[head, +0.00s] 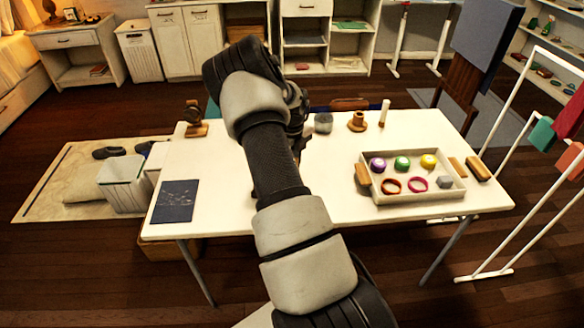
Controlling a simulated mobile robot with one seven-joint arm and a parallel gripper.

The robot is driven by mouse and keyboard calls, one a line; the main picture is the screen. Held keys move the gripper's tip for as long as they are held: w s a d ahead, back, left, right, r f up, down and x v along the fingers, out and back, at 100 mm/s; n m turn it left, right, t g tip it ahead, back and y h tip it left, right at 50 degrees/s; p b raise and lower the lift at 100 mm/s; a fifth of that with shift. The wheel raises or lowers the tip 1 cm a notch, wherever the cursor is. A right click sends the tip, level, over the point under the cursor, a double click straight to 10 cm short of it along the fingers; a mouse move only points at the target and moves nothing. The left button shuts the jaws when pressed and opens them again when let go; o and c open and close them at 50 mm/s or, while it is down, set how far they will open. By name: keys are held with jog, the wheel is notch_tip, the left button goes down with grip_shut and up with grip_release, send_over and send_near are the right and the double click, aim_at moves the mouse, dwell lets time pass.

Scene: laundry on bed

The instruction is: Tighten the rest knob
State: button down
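I cannot pick out a rest knob for certain. A small dark brown wooden stand (195,128) with a rounded top is at the far left of the white table (225,205). A brown turned wooden piece (357,122) stands at the back right of the table, between a grey cup-like thing (323,122) and a pale upright cylinder (384,112). My arm reaches up over the middle of the table and bends down at its far end. My gripper is hidden behind the arm, so its fingers do not show.
A tray (420,197) at the table's right holds several coloured round items and rings. Brown blocks (478,169) lie beside it. A dark blue sheet (175,201) lies front left. A white rack (500,270) stands right, a pale bin (125,187) left. The front middle-left tabletop is clear.

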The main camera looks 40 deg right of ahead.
dwell(0.4)
jog(key=c, duration=1.6)
grip_release()
jog(key=shift+r, duration=0.1)
notch_tip(320, 180, up, 17)
jog(key=shift+r+p, duration=0.15)
jog(key=shift+p, duration=0.75)
jog(key=shift+r, duration=0.1)
